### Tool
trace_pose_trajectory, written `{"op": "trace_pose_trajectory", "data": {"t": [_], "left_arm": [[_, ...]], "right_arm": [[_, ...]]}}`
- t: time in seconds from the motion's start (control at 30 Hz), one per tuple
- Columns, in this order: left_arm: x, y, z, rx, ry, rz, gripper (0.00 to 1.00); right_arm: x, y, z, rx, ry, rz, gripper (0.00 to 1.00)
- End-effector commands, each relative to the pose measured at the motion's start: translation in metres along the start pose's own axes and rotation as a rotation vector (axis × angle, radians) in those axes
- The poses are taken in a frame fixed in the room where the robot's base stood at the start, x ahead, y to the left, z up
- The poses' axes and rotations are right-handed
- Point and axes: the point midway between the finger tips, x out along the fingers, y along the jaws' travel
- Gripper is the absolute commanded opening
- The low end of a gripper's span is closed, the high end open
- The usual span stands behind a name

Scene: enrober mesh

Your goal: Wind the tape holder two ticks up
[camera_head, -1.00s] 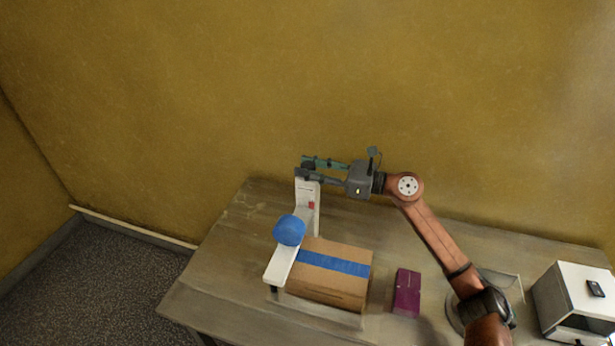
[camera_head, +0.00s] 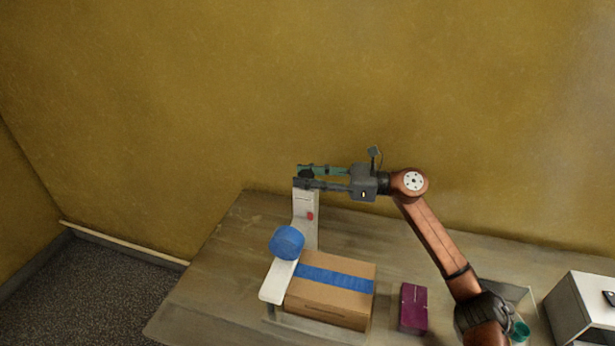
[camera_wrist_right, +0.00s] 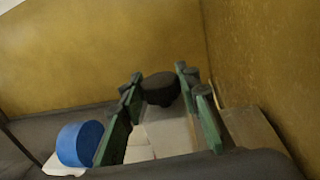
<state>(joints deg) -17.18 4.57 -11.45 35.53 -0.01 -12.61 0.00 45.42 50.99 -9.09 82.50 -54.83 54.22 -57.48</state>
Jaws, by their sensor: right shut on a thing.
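The tape holder is a white upright post (camera_head: 305,205) with a red mark, a white arm and a blue tape roll (camera_head: 287,242) above a cardboard box. A dark round knob (camera_wrist_right: 160,88) tops the post. My right gripper (camera_head: 306,175) reaches in level from the right and is shut on the knob, a green finger on each side. In the right wrist view the blue roll (camera_wrist_right: 80,143) shows lower left, beyond the finger. The tick marks are too small to read. My left gripper is not in view.
The cardboard box (camera_head: 335,305) with a blue tape strip sits beside the post. A purple box (camera_head: 413,308), a teal cup (camera_head: 520,332) and a white cabinet (camera_head: 582,308) stand to the right. The wooden table (camera_head: 215,275) is bare at left; the yellow wall is close behind.

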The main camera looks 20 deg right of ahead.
Motion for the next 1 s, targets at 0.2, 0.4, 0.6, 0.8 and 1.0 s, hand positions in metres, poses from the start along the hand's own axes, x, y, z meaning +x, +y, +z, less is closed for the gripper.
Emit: {"op": "trace_pose_trajectory", "data": {"t": [0.2, 0.4, 0.6, 0.8, 1.0], "left_arm": [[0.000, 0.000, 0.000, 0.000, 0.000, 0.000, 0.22], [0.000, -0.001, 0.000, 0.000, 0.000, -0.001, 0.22], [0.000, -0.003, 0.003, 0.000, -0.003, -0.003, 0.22], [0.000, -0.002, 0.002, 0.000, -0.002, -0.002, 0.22], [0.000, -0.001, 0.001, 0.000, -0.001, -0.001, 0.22]], "right_arm": [[0.001, 0.001, -0.004, 0.002, 0.006, 0.003, 0.42], [0.000, 0.001, -0.002, 0.001, 0.003, 0.001, 0.49], [-0.002, 0.000, -0.002, 0.001, 0.002, 0.000, 0.49], [-0.026, -0.001, -0.002, 0.000, 0.004, -0.003, 0.49], [-0.068, 0.000, -0.003, 0.002, 0.004, -0.002, 0.49]]}}
